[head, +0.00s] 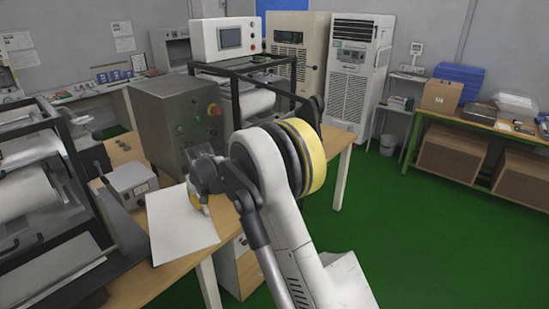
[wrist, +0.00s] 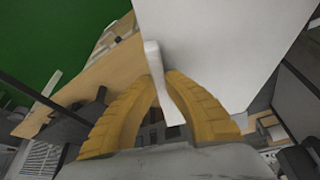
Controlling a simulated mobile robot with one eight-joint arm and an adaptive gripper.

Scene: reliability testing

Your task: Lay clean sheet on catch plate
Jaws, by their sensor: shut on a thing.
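A white sheet (head: 180,228) is in my gripper (head: 199,204), over the wooden table in the head view. The arm hides part of the gripper and perhaps the sheet's right corner. In the wrist view my gripper's yellow ribbed fingers (wrist: 160,85) close on the edge of the sheet (wrist: 225,40), which spreads away from the fingertips and fills the upper right. I cannot tell whether the sheet touches the table. I cannot pick out the catch plate for certain.
Black-framed roller machines stand at the left (head: 30,190) and behind the arm (head: 255,100). A grey control box (head: 170,125) and a small metal box (head: 132,182) stand on the wooden table (head: 145,297) near the sheet. Green floor (head: 400,250) is open at the right.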

